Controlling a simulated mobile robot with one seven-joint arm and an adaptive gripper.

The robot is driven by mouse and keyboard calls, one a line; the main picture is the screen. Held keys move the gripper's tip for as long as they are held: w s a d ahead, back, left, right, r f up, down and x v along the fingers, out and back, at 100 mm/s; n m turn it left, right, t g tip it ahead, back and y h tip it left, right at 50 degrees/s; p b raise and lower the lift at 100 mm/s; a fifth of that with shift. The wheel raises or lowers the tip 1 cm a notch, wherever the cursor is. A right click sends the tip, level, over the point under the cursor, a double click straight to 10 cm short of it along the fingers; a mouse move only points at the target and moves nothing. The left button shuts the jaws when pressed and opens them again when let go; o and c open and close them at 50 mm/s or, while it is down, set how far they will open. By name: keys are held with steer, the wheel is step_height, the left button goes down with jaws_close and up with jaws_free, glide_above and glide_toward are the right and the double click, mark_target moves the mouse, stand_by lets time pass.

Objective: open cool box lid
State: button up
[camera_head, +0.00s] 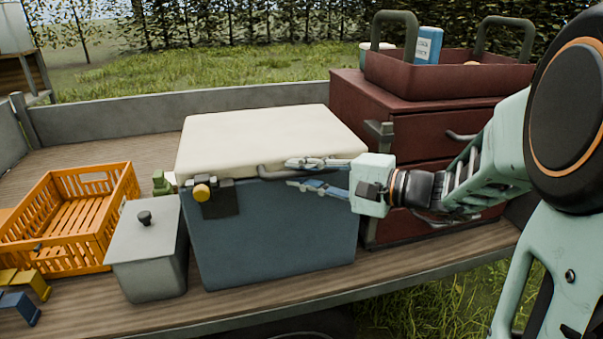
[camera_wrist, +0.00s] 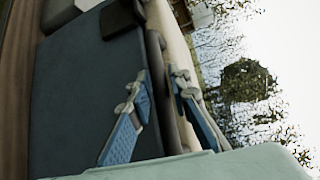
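The cool box has a blue body (camera_head: 275,235) and a cream lid (camera_head: 265,135), which lies flat and closed on top. A dark bar handle (camera_head: 275,173) runs along the lid's front edge. A latch with an orange knob (camera_head: 202,192) is at the front left. My gripper (camera_head: 308,174) reaches in from the right at the handle. Its two blue fingers are apart, one above and one below the bar. In the wrist view the handle (camera_wrist: 157,70) passes between the fingers, with a small gap visible on the lid side. Firm contact cannot be seen.
A grey lidded bin (camera_head: 150,250) and an orange crate (camera_head: 75,220) stand left of the box. A dark red drawer cabinet (camera_head: 420,135) with a red tray (camera_head: 450,78) stands close behind right. The space above the lid is clear.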

jaws_close()
steer(key=shift+r, duration=0.15)
